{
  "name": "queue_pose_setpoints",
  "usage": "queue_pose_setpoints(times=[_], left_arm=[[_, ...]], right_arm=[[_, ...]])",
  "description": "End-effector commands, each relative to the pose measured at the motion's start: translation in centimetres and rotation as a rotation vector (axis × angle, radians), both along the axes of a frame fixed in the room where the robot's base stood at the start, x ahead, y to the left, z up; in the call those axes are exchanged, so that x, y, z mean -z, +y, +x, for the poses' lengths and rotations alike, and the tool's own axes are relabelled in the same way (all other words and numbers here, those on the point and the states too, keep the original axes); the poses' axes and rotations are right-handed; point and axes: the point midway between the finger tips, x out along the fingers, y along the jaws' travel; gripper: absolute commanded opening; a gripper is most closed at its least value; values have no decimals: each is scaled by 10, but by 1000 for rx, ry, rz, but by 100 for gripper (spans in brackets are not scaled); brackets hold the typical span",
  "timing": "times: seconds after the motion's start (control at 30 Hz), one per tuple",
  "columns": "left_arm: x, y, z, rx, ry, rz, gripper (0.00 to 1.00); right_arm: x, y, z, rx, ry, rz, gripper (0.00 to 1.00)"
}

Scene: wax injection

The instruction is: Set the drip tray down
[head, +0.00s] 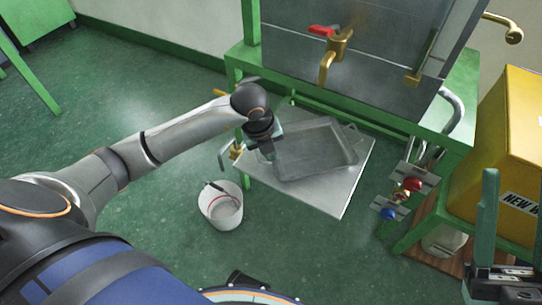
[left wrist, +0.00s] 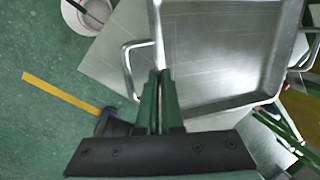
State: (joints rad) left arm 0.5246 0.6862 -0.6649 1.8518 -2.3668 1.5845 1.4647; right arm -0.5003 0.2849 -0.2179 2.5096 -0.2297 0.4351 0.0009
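The drip tray (head: 318,150) is a shallow grey metal pan with loop handles, over a pale square platform (head: 342,200) below the machine. I cannot tell whether its whole underside touches the platform. My left gripper (head: 268,148) is at the tray's left side. In the left wrist view, the green fingers (left wrist: 160,75) are close together on the rim of the tray (left wrist: 215,55), beside a loop handle (left wrist: 126,70). The fingertip contact is partly hidden. My right gripper (head: 512,235) is at the lower right edge, its fingers apart and nothing seen between them.
A white bucket (head: 221,208) stands on the green floor left of the platform. Above are a brass tap with red lever (head: 336,45) and the green frame (head: 460,115). Valves with red and blue knobs (head: 411,184) and a yellow box (head: 505,150) are at right.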

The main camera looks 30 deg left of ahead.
Motion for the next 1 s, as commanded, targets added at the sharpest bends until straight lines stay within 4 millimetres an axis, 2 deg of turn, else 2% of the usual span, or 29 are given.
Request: queue_pose_setpoints(times=[0.27, 0.3, 0.53, 0.83, 1.0], left_arm=[[1, 0, 1, 0, -4, -1, 0], [1, 0, 0, 0, -2, -1, 8], [0, 0, 1, 0, -2, -1, 33], [-4, 0, 0, 0, -3, 0, 33], [-29, 2, -5, 0, -6, 0, 33]], right_arm=[[1, 0, 0, -2, 1, 0, 50], [0, 0, 0, -2, 1, 0, 50], [0, 0, 0, -2, 1, 0, 50], [-2, 0, 0, -2, 0, 0, 50], [-12, 1, -1, 2, -7, -7, 50]])
